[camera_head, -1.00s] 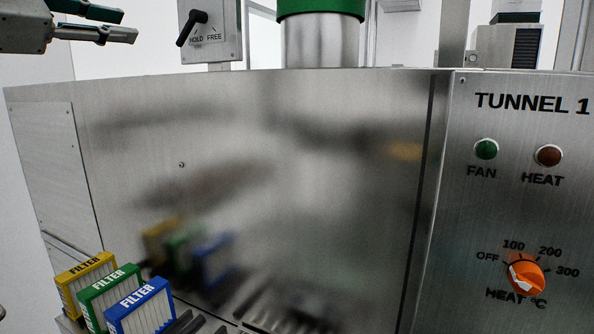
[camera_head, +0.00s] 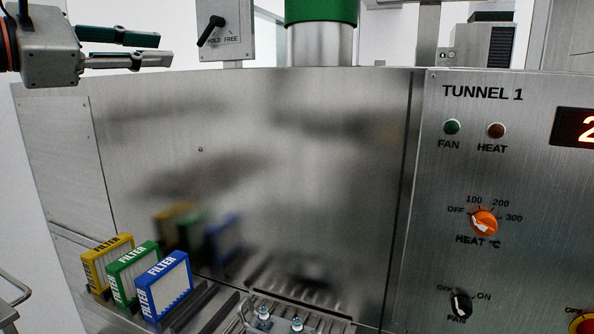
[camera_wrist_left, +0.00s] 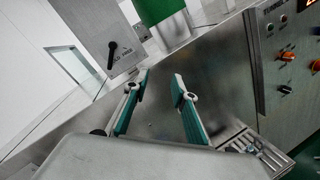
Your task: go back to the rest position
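My left gripper (camera_head: 165,50) is at the upper left of the head view, pointing right, in front of the pale wall and left of the HOLD/FREE plate. Its two green-padded fingers stand apart with nothing between them. In the left wrist view the fingers (camera_wrist_left: 160,82) are also apart and empty, pointing towards the steel housing. The gripper touches nothing that I can see. My right gripper is in neither view.
A steel housing (camera_head: 270,130) fills the middle. The HOLD/FREE lever (camera_head: 210,31) stands behind its top edge. Yellow (camera_head: 92,268), green (camera_head: 128,276) and blue (camera_head: 165,287) filters stand at the lower left. An orange heat knob (camera_head: 485,223) is on the TUNNEL 1 panel (camera_head: 540,200).

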